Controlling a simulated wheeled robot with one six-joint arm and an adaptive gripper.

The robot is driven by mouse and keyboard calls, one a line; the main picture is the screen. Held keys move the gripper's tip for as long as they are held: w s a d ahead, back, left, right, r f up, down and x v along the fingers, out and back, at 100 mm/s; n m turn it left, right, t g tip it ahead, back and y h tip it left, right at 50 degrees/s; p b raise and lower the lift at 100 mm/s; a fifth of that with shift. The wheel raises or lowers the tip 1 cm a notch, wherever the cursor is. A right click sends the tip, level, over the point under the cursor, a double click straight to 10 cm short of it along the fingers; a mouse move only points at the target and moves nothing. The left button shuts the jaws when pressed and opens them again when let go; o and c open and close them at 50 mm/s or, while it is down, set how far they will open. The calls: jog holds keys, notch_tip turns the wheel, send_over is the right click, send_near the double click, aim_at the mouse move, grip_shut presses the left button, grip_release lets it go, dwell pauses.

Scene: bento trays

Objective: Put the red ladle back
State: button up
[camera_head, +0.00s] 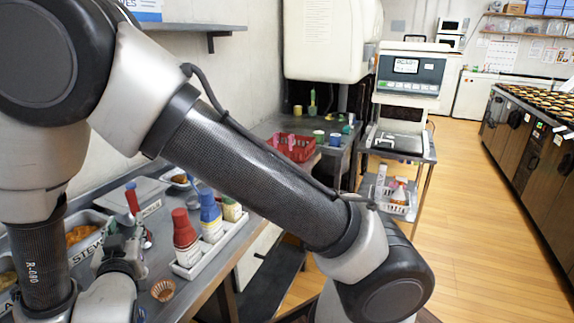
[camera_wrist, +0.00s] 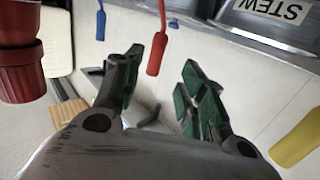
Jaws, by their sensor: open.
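The red ladle's handle (camera_wrist: 157,52) shows in the wrist view, its end in the gap between my fingertips and nearer the left finger. A thin stem runs from it to the top edge; the bowl is out of that frame. My gripper (camera_wrist: 163,72) is open, with green pads on both fingers, and holds nothing. In the head view the red handle (camera_head: 132,198) stands steeply just above my gripper (camera_head: 122,240), over the steel counter by the wall. Whether the handle touches a finger I cannot tell.
A tray labelled STEW (camera_wrist: 270,22), a blue handle (camera_wrist: 100,22) and a yellow handle (camera_wrist: 299,138) surround the gripper. A small brown paper cup (camera_head: 163,290) sits nearby.

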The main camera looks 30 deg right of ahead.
jog(key=w+d+r+g+y, duration=0.35)
jog(key=w+r, duration=0.25)
jog(key=w, duration=0.2)
jog(key=s+d+r+n+g+y, duration=0.1)
jog(key=d+r+n+g+y, duration=0.2)
jog(key=d+r, duration=0.55)
jog(key=s+d+r+g+h, duration=0.1)
jog(key=s+d+g+h, duration=0.2)
jog(key=s+d, duration=2.4)
jog(key=g, duration=0.3)
jog(key=shift+s+r+m+h, duration=0.25)
jog(key=shift+m+h, duration=0.1)
jog(key=shift+m, duration=0.05)
jog(key=shift+g, duration=0.25)
